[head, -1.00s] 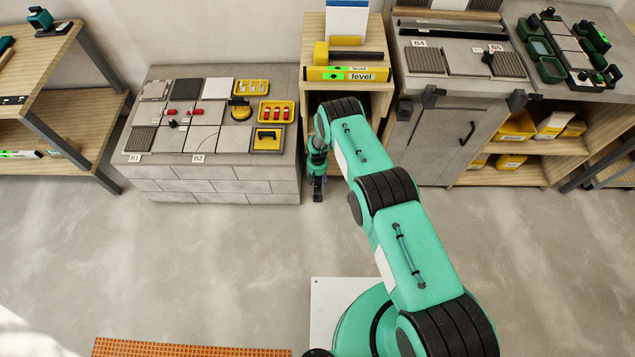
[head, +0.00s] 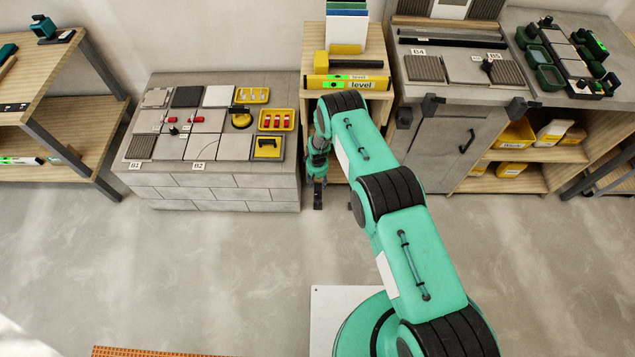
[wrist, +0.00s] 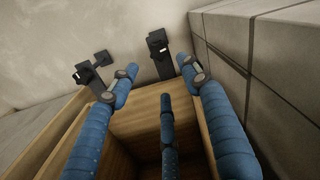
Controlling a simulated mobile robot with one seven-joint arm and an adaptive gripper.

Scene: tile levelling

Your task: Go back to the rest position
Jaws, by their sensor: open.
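My green arm (head: 383,205) reaches from my base toward the wooden shelf unit. My gripper (head: 318,200) hangs fingers down, low in front of that unit, beside the right end of the grey block bench. A wooden edge and an open compartment lie behind the fingers, and grey block wall is at the right.
The block bench (head: 225,187) carries tiles and yellow trays. The wooden unit (head: 313,87) holds a yellow level (head: 345,83). A grey cabinet (head: 435,140) stands right of my arm. The floor (head: 215,270) in front is clear.

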